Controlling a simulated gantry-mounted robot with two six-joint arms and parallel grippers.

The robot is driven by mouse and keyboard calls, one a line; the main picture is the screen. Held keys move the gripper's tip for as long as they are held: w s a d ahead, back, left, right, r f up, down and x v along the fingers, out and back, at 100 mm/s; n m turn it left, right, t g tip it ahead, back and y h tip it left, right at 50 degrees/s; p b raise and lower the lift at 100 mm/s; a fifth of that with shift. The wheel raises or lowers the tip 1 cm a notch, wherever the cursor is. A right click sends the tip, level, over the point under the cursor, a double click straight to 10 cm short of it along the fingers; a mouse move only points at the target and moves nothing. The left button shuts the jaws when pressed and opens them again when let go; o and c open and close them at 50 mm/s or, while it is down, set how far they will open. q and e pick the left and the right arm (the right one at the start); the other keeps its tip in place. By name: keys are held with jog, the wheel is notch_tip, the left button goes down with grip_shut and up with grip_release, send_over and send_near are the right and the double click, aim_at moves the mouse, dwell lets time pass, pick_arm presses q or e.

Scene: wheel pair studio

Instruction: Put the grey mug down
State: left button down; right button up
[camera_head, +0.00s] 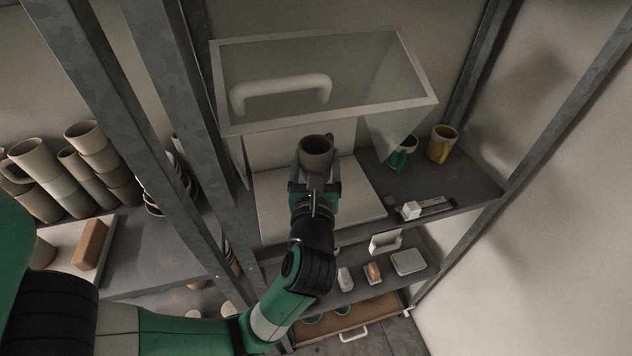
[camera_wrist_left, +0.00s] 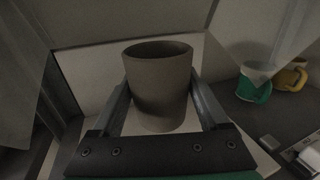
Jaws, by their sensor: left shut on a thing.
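The grey mug (camera_head: 316,150) is upright between the fingers of my left gripper (camera_head: 314,172), which is shut on it. In the left wrist view the mug (camera_wrist_left: 158,78) fills the middle, with a finger against each side and its open rim up. Its handle shows at the right of the mug in the head view. The mug is over a pale flat board (camera_head: 272,210) on the shelf. I cannot tell whether its base touches the board. My right gripper is not in view.
A clear framed cover with a white handle (camera_head: 281,92) is raised above the mug. A green mug (camera_head: 400,158) and a yellow mug (camera_head: 442,145) stand to the right. A white block (camera_head: 411,209) sits at the shelf's front edge. Metal posts stand left; stacked mugs (camera_head: 93,146) are beyond.

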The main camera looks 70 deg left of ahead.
pick_arm(q)
jog(key=shift+f+b, duration=0.3)
jog(key=shift+f, duration=2.55)
jog(key=shift+f, duration=0.15)
grip_release()
jog(key=shift+d+r, duration=0.1)
jog(key=shift+r, duration=0.1)
jog(key=b+v, duration=0.2)
jog(key=v, duration=0.9)
jog(key=shift+s+d+f, duration=0.1)
jog(key=shift+s+d, duration=0.05)
jog(key=shift+d, duration=0.25)
